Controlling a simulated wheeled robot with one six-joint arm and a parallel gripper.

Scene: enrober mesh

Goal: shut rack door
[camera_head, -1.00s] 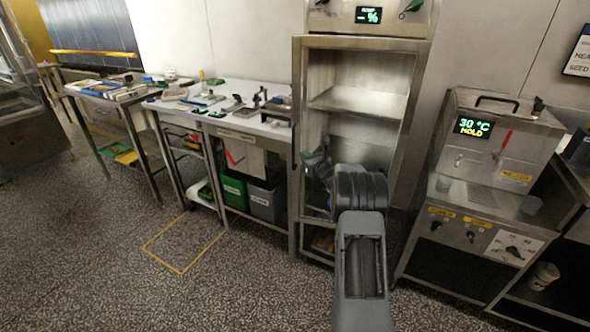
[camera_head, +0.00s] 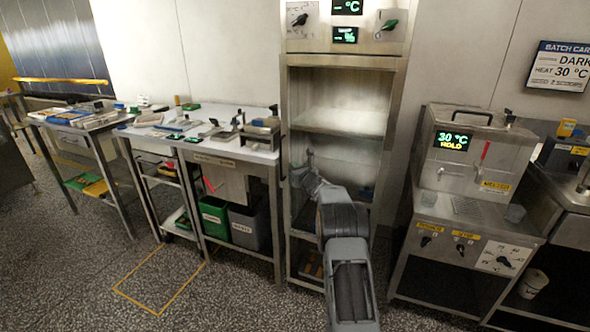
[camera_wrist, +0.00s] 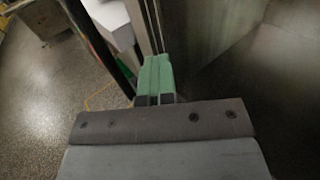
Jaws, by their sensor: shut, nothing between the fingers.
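The rack (camera_head: 341,95) is a tall steel cabinet with shelves, right of the worktables in the head view. Its door (camera_head: 345,62) looks like a thin steel frame with a clear pane, lying close against the cabinet front; whether a small gap is left I cannot tell. A dark upright handle (camera_head: 281,145) is at the left edge. My gripper (camera_head: 309,155) is in front of the lower left part of the door. In the wrist view its green fingertips (camera_wrist: 155,78) are together and empty, at or very near the steel edge strip (camera_wrist: 152,28); contact is unclear.
Left of the rack stands a worktable (camera_head: 225,150) with tools, with a green bin (camera_head: 213,215) and a grey bin (camera_head: 248,225) below. A heating machine (camera_head: 470,165) stands to the right. The floor in front on the left is clear, with a yellow outline (camera_head: 150,290).

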